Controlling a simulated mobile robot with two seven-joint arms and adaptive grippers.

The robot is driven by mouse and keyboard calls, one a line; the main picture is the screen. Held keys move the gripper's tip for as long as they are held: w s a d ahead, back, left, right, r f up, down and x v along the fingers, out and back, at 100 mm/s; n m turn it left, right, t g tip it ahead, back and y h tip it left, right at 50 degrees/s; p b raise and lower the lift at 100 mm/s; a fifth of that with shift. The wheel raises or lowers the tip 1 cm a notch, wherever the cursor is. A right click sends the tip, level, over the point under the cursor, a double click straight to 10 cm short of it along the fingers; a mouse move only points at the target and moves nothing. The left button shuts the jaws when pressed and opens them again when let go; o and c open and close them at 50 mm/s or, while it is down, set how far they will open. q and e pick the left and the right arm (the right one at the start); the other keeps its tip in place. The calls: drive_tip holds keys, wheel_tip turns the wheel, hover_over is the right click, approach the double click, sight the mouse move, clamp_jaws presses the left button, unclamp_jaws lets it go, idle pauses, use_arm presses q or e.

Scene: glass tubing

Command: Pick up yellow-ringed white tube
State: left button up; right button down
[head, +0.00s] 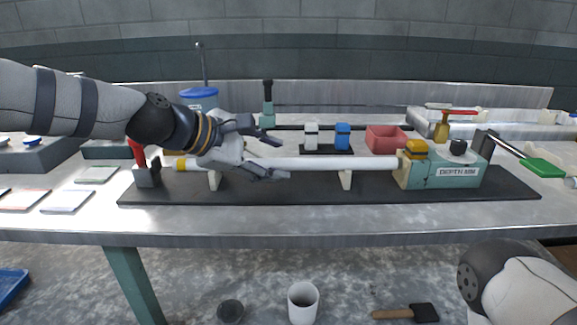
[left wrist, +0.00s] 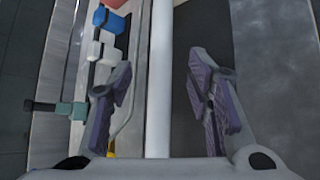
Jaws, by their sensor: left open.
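The white tube (head: 375,163) lies level along a dark base board, resting on two pale supports, its right end at the green block marked DEPTH MM. A yellow ring (head: 182,164) shows near its left end. My left gripper (head: 277,159) is open over the tube's left half, fingers pointing right in the head view. In the left wrist view the tube (left wrist: 160,60) runs lengthwise between the two spread fingers (left wrist: 162,100), with a gap on both sides. The ring is not visible there. My right gripper is out of view; only part of my right arm shows.
The base board (head: 310,190) carries a red-and-dark clamp (head: 147,174) at left and the green block (head: 456,176) at right. Behind the tube are white and blue blocks (head: 342,136) and a red bin (head: 386,138). A blue-lidded container (head: 199,97) stands behind my left arm.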

sight(288, 164)
use_arm(q)
drive_tip(key=shift+f+x, duration=0.2)
drive_tip(key=shift+x, duration=0.85)
drive_tip(key=shift+w+d, duration=0.2)
drive_tip(key=shift+d, duration=0.05)
clamp_jaws()
drive_tip(key=shift+r, duration=0.1)
